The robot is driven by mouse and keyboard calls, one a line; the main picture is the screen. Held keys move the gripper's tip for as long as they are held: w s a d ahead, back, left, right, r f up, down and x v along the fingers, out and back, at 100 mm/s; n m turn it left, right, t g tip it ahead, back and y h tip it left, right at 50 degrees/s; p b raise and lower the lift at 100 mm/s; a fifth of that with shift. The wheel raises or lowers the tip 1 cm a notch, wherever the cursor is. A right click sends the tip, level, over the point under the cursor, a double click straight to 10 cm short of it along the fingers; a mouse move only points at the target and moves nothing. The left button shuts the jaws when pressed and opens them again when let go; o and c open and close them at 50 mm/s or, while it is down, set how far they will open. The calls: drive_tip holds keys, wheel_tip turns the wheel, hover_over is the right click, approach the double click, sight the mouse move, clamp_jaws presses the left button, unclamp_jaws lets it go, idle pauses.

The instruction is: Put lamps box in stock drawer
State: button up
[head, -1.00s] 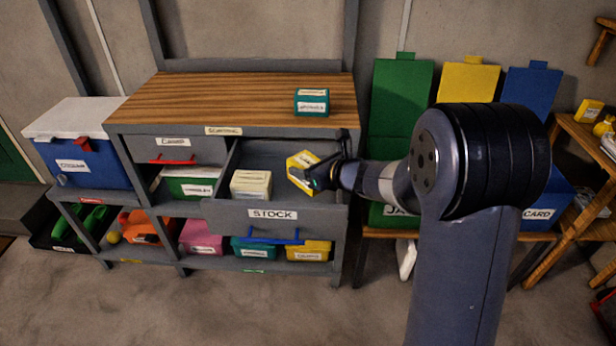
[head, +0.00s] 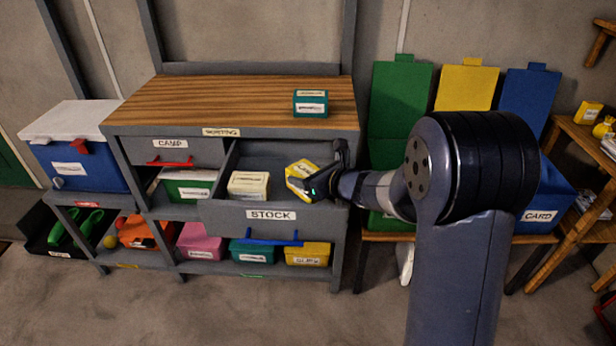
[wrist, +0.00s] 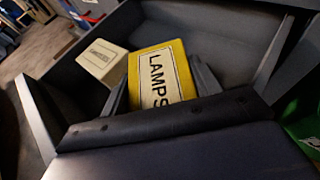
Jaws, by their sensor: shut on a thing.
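The yellow lamps box (head: 299,170) has a white label, and the word LAMPS reads clearly in the wrist view (wrist: 160,78). My gripper (head: 322,182) is shut on it, with a finger on either side in the wrist view. The box is tilted and is in or just over the right part of the open stock drawer (head: 222,217); I cannot tell whether it touches the drawer floor. The drawer is pulled out, with a STOCK label and blue handle on its front. A cream box (head: 248,185) sits in the drawer to the left of the lamps box.
The wooden bench top (head: 200,100) holds a teal box (head: 310,103). The camp drawer (head: 172,150) is at the left. Several coloured bins stand on the lower shelf. Coloured lidded bins, including a blue card bin (head: 545,200), stand to the right. Open floor lies in front.

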drive_tip(key=o, duration=1.1)
drive_tip(key=shift+s+d+f, duration=0.1)
drive_tip(key=shift+s+f, duration=0.15)
drive_tip(key=shift+f, duration=0.55)
drive_tip(key=shift+c, duration=0.2)
drive_tip(key=shift+w+r+p, duration=0.1)
drive_tip(key=shift+r+p, duration=0.55)
drive_tip(key=shift+p, duration=0.25)
drive_tip(key=v, duration=1.2)
drive_tip(key=shift+w+r+p, duration=0.15)
drive_tip(key=shift+r+p, duration=0.15)
